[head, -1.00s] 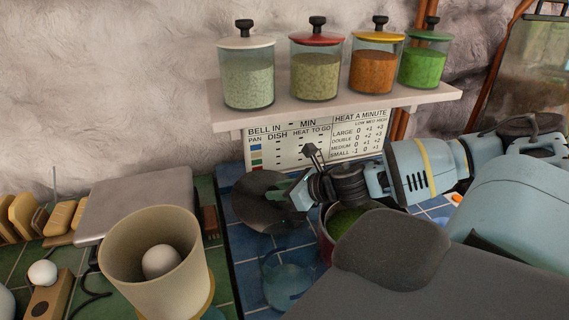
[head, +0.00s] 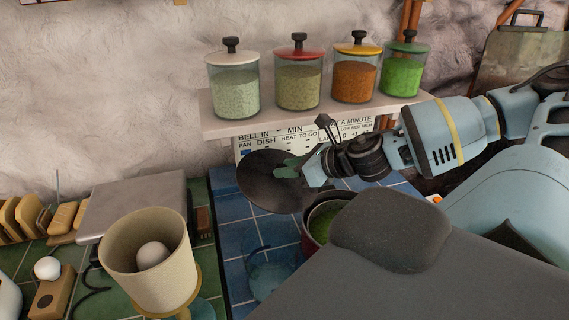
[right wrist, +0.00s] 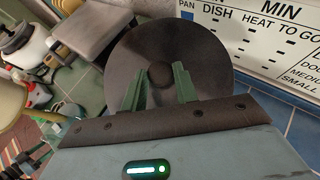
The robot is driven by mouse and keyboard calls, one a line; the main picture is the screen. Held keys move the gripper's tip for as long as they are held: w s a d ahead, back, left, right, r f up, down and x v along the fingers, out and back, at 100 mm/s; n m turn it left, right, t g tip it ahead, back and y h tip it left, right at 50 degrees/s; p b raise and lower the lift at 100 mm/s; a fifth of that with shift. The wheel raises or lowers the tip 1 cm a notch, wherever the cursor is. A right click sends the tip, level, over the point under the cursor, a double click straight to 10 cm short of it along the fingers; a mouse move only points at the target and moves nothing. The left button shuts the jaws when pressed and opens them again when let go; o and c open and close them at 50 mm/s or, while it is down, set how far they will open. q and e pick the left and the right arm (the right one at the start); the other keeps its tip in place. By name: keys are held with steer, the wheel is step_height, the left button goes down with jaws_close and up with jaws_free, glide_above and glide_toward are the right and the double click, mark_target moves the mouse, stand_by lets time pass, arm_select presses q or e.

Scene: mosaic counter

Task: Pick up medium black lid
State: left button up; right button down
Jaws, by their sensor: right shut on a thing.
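The black lid (head: 262,188) is a dark round disc in the head view, held tilted above the blue tiles. It also shows in the right wrist view (right wrist: 204,62), with its round knob (right wrist: 161,75) between the two green fingers. My right gripper (head: 290,168) is shut on the lid, at its knob; the gripper also shows in the right wrist view (right wrist: 160,82). A dark red pot (head: 318,222) with green contents stands uncovered below the right arm, partly hidden by my own body. My left gripper is not in the head view.
A shelf (head: 222,129) with several lidded jars runs along the wall above the lid. A heating chart (head: 262,142) hangs below it. A beige cylinder (head: 150,262) with a white ball inside stands left. A clear glass vessel (head: 268,270) sits on the blue tiles.

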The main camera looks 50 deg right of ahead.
steer(key=s+d+r+g, duration=0.1)
steer(key=s+d, duration=0.1)
steer(key=s, duration=0.6)
steer(key=s+d+r+g+h, duration=0.1)
steer(key=s+g, duration=0.1)
steer(key=s, duration=0.7)
steer(key=shift+s+d, duration=0.2)
steer(key=shift+d, duration=0.2)
stand_by(0.3)
steer(key=shift+f, duration=0.1)
